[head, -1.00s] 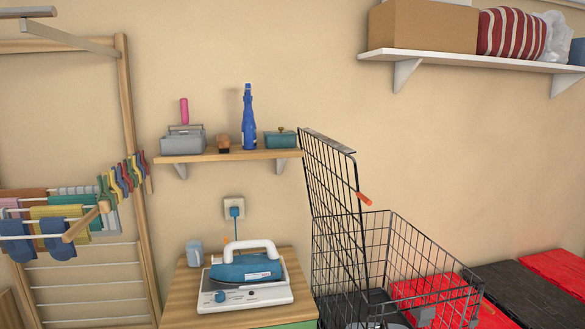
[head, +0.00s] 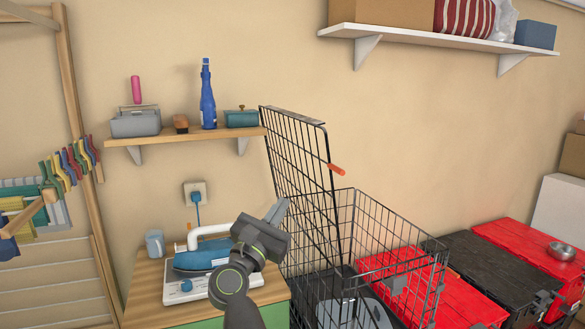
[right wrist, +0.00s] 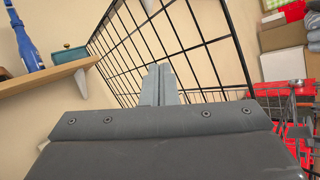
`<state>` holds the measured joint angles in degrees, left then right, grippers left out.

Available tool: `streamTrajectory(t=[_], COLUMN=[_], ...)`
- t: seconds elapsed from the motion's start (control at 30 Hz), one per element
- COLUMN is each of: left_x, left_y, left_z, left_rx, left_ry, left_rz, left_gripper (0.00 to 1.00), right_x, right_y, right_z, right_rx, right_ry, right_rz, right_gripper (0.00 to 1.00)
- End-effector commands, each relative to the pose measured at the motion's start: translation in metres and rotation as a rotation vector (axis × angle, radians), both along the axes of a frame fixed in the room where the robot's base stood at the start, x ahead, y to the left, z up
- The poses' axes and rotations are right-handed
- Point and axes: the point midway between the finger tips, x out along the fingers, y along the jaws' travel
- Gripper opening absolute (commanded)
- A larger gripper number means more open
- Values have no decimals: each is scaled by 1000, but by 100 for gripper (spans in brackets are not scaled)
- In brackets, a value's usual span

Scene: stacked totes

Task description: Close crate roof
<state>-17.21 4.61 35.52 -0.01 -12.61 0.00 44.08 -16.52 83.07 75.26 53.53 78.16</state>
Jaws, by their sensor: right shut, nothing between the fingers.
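The black wire crate (head: 398,222) stands right of the small wooden cabinet, open at the top. Its wire roof (head: 292,116) is raised nearly upright on the crate's left side, with an orange-tipped piece (head: 335,169) on its right edge. My left gripper is not in view.
A wooden shelf (head: 190,137) with a blue bottle (head: 207,100) is left of the roof. An iron (head: 200,258) sits on the cabinet (head: 145,290). Red and black totes (head: 470,262) stand behind and right of the crate. A white shelf (head: 440,41) hangs above.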

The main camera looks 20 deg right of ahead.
Motion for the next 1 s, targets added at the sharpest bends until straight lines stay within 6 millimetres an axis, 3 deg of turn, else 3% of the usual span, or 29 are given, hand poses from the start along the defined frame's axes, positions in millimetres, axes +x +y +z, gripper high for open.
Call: streamTrajectory(t=[0.03, 0.1, 0.2, 0.3, 0.57, 1.0], left_x=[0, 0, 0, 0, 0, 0], left_y=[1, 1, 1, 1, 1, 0], left_z=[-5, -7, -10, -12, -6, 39], left_rx=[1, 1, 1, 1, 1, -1], left_ry=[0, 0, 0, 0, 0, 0], left_rz=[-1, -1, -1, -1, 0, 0], left_gripper=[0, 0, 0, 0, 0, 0], right_x=[-12, -27, -47, -60, -65, -6], right_y=[6, 12, 22, 32, 36, -19], right_z=[33, 67, 101, 121, 139, 152], right_rx=[167, 394, 663, 850, 993, 983], right_ry=[-130, -283, -446, -545, -610, -605], right_rz=[49, 122, 222, 298, 357, 351], right_gripper=[0, 0, 0, 0, 0, 0])
